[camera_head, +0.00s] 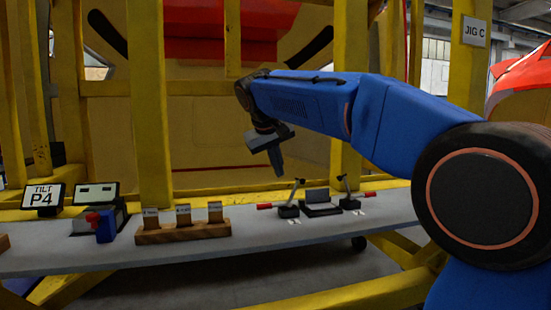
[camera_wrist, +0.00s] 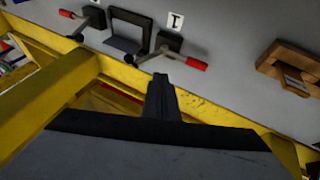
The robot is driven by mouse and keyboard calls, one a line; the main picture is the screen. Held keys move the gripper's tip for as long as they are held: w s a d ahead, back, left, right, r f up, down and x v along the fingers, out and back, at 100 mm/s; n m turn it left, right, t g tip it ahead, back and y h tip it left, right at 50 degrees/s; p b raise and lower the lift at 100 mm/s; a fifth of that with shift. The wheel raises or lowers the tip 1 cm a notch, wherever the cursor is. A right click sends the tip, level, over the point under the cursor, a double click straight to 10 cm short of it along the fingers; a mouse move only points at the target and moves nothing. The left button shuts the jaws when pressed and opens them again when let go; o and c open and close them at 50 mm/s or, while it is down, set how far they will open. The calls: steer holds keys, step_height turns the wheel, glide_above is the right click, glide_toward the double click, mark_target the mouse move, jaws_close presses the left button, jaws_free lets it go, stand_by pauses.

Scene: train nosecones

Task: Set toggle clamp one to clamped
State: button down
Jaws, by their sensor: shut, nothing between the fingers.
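Toggle clamp one (camera_head: 288,211) is the left of two clamps on the grey bench in the head view. Its red handle (camera_head: 264,206) points outward to the left, and a dark bar rises from its base at a tilt. In the wrist view its red handle (camera_wrist: 196,65) points right, beside a white label marked 1 (camera_wrist: 175,20). My gripper (camera_head: 280,174) is shut and empty, pointing down above and slightly left of this clamp, apart from it. Its fingertips also show in the wrist view (camera_wrist: 160,80), just below the clamp's bar.
A second clamp (camera_head: 349,203) with a red handle stands right of a dark holder (camera_head: 320,205) between them. A wooden rack (camera_head: 183,234) with several tags sits to the left. Yellow frame posts (camera_head: 150,110) stand behind the bench (camera_head: 245,236). A P4 sign (camera_head: 42,198) stands at far left.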

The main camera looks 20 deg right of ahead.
steer(key=w+d+f, duration=0.2)
steer(key=d+f, duration=0.1)
steer(key=d, duration=0.1)
steer(key=shift+d+f, duration=0.25)
steer(key=shift+f, duration=0.1)
steer(key=shift+s+d+y, duration=0.1)
steer(key=shift+d+y, duration=0.4)
steer(key=shift+y, duration=0.1)
steer(key=d+f+y, duration=0.1)
steer(key=d+y, duration=0.1)
steer(key=d+m+y, duration=0.1)
steer(key=d+y, duration=0.1)
steer(key=d+f+m+y, duration=0.1)
steer(key=d+y, duration=0.1)
steer(key=y, duration=0.1)
steer(key=shift+f, duration=0.3)
steer(key=f+y, duration=0.1)
steer(key=d+f+y, duration=0.1)
steer(key=y, duration=0.1)
steer(key=shift+d+f+m, duration=0.1)
steer(key=shift+d+m, duration=0.2)
steer(key=shift+m, duration=0.1)
steer(key=shift+d+f, duration=0.15)
steer(key=shift+f, duration=0.3)
steer(key=shift+f, duration=0.15)
